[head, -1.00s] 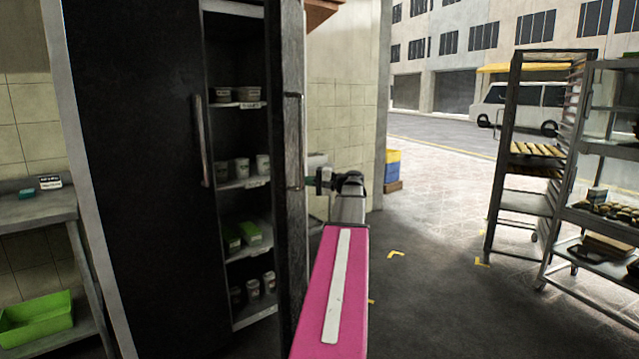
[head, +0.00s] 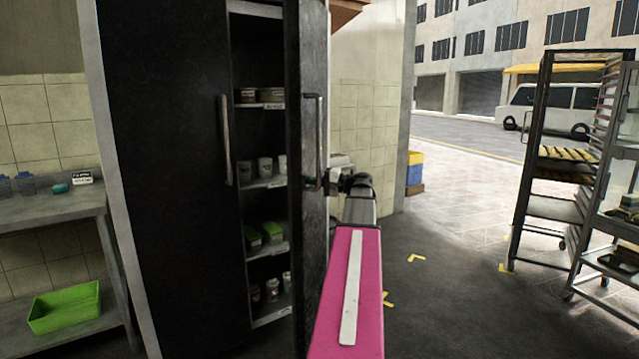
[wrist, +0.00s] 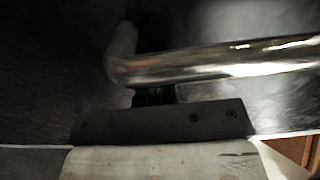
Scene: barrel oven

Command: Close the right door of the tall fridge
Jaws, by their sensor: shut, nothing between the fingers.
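The tall dark fridge has its left door (head: 170,170) shut, with a vertical metal handle (head: 226,140). Its right door (head: 305,240) stands open and is seen at a steep angle, with stocked shelves showing in the gap. The right door's handle (head: 315,140) is on the face turned to the right. My gripper (head: 338,184) is beside that face at the lower end of the handle. In the wrist view, the shiny handle bar (wrist: 220,62) crosses close in front of my gripper (wrist: 155,97). The fingers are shut and empty; the tips are dark, and contact is unclear.
A steel bench (head: 60,212) with a green tray (head: 65,308) on its lower shelf stands left of the fridge. A rack (head: 525,190) with baked goods stands on the right. Crates (head: 414,172) sit by the wall end. The floor between is clear.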

